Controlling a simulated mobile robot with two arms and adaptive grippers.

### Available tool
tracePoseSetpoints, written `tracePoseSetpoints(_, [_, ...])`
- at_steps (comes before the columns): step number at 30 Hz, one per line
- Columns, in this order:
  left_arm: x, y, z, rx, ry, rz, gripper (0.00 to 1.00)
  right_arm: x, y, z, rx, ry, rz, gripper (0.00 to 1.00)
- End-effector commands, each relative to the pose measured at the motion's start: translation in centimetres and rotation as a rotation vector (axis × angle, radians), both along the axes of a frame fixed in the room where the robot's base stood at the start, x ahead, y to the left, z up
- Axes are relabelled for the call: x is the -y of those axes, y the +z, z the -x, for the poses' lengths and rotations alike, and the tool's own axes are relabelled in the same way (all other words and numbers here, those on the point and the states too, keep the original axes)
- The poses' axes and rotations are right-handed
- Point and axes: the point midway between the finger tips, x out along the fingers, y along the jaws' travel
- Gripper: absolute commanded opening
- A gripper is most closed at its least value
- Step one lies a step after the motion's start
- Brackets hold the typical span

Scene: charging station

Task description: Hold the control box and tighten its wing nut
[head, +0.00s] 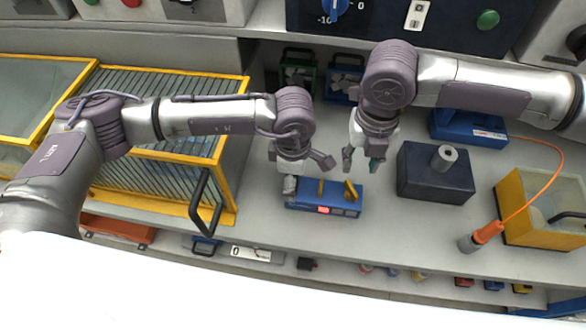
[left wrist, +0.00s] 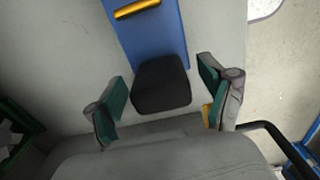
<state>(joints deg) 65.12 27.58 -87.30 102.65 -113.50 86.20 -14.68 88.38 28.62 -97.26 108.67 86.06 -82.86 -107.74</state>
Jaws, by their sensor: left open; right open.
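The control box (head: 335,209) is a long blue box on the grey bench, with two yellow parts on top and a lit red patch on its front side. A yellow bar, perhaps the wing nut (head: 351,190), stands near its right end. My left gripper (head: 301,166) is open above the box's left end. In the left wrist view the box (left wrist: 150,40) has a black end block (left wrist: 161,85) between my spread left fingers, with gaps on both sides. My right gripper (head: 361,162) is open, empty, and just above and behind the box's right end.
A dark box with a grey cylinder (head: 436,178) stands right of the control box. An orange-handled tool (head: 482,237) with a cable and a yellow bin (head: 538,222) are farther right. A yellow-framed rack (head: 150,130) with a black handle is left. Bench in front is clear.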

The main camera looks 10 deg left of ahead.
Motion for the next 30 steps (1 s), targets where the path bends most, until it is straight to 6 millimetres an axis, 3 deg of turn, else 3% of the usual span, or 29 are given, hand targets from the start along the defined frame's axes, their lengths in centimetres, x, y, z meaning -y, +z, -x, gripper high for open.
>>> tracePoseSetpoints(8, [0.02, -0.16, 0.03, -0.001, 0.0, 0.0, 0.81, 0.0, 0.0, 0.0, 0.0, 0.0, 0.0, 0.42])
tracePoseSetpoints(22, [0.02, -0.12, 0.01, 0.0, 0.0, 0.0, 0.05, 0.0, 0.0, 0.0, 0.0, 0.0, 0.0, 0.42])
tracePoseSetpoints(24, [0.02, -0.12, 0.01, 0.0, 0.0, 0.0, 0.03, 0.0, 0.0, 0.0, 0.0, 0.0, 0.0, 0.35])
tracePoseSetpoints(30, [0.02, -0.11, 0.0, 0.0, 0.001, 0.0, 0.03, -0.05, 0.14, 0.05, -0.001, 0.034, -0.001, 0.35])
